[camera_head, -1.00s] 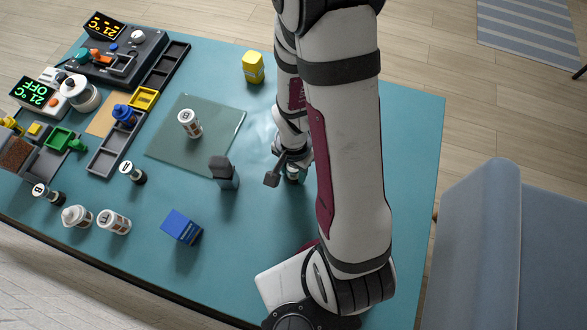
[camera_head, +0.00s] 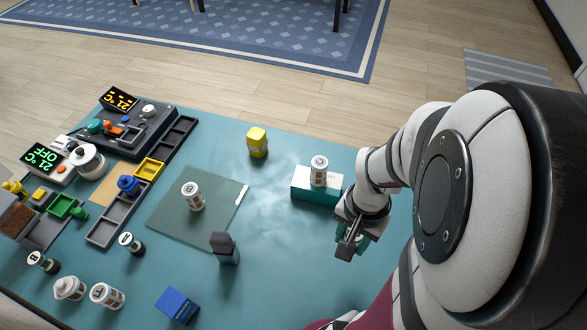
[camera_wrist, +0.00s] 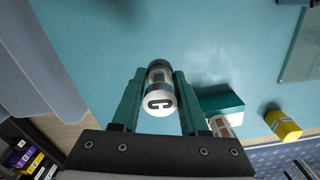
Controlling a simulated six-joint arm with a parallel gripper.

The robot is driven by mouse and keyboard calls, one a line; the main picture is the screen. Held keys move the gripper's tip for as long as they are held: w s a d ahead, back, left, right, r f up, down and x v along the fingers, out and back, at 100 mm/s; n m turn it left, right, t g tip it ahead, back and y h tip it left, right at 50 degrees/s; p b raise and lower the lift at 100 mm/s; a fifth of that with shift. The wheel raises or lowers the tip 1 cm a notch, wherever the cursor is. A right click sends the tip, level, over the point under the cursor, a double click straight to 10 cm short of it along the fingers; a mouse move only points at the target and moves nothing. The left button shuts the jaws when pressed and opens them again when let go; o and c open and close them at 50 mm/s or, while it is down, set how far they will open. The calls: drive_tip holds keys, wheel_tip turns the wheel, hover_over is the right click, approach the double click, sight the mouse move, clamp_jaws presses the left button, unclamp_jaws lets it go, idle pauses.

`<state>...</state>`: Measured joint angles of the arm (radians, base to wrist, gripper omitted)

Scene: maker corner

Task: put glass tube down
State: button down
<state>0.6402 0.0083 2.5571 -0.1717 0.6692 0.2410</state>
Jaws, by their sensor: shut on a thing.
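My gripper (camera_wrist: 160,78) is shut on a glass tube (camera_wrist: 160,90). The tube has a white cap end marked with a dark letter, like a C or U, and sits between the teal fingers in the wrist view. In the head view my gripper (camera_head: 352,240) is over the right part of the teal table, just right of and nearer than a white and teal box. The held tube is mostly hidden there. I cannot tell whether the tube touches the table.
A white-capped jar (camera_head: 319,171) stands on the white and teal box (camera_head: 317,188). A glass mat (camera_head: 165,215) bears another jar (camera_head: 192,197). A dark upright item (camera_head: 224,248), a blue box (camera_head: 177,306) and a yellow bottle (camera_head: 257,142) stand around. The table between mat and box is clear.

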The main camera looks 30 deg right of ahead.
drive_tip(key=shift+s+d+r, duration=0.2)
drive_tip(key=shift+d+r, duration=0.05)
drive_tip(key=w+a+r+n, duration=0.5)
drive_tip(key=w+a+n, duration=0.3)
drive_tip(key=a+n, duration=0.2)
drive_tip(key=a+r+n, duration=0.2)
drive_tip(key=a+n, duration=0.2)
drive_tip(key=a, duration=0.3)
drive_tip(key=a+r+n, duration=0.3)
drive_tip(key=a+n, duration=0.2)
drive_tip(key=a, duration=0.2)
hover_over(171, 302)
wheel_tip(171, 302, down, 7)
drive_tip(key=shift+f, duration=2.2)
drive_tip(key=shift+c, duration=2.2)
unclamp_jaws()
drive_tip(key=shift+f, duration=0.1)
